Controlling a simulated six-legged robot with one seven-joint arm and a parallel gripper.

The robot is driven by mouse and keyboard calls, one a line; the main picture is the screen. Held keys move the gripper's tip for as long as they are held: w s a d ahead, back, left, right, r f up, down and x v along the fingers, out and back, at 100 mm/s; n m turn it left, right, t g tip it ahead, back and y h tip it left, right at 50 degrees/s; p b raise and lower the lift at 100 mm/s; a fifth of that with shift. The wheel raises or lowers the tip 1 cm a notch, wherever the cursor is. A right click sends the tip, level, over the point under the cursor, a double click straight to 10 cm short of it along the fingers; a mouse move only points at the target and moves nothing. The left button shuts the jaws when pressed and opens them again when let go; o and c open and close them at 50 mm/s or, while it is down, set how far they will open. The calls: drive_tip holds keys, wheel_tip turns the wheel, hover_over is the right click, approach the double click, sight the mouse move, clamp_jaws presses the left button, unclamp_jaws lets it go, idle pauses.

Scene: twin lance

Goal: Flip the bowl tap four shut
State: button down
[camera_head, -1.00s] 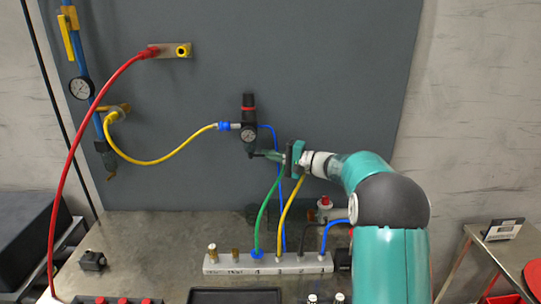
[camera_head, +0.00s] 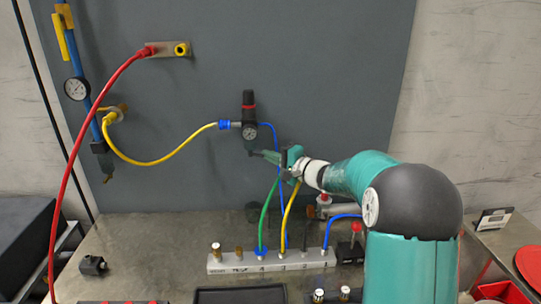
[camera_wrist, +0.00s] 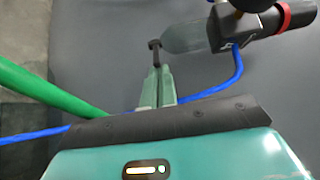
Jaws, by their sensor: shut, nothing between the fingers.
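The filter regulator (camera_head: 249,118) hangs on the grey board, with a black knob, a red ring and a gauge. Its clear bowl (camera_wrist: 187,38) shows in the wrist view. A small black tap (camera_wrist: 155,46) with a crossbar sticks out from the bowl's end. My gripper (camera_wrist: 157,70) is shut and empty, its fingertips together just at the tap's stem. I cannot tell whether they touch it. In the head view my gripper (camera_head: 263,155) is just below the regulator. The tap is too small to make out there.
Blue tubing (camera_wrist: 237,70) runs close beside the bowl, and a thick green hose (camera_wrist: 45,85) passes left of my fingers. Below, green, yellow and blue lines meet a numbered manifold (camera_head: 225,266). A yellow hose (camera_head: 165,157) enters the regulator from the left.

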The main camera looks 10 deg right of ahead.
sight(250, 155)
drive_tip(key=shift+s+a, duration=1)
drive_tip(key=shift+s, duration=0.15)
drive_tip(key=shift+w, duration=0.1)
drive_tip(key=shift+s, duration=0.2)
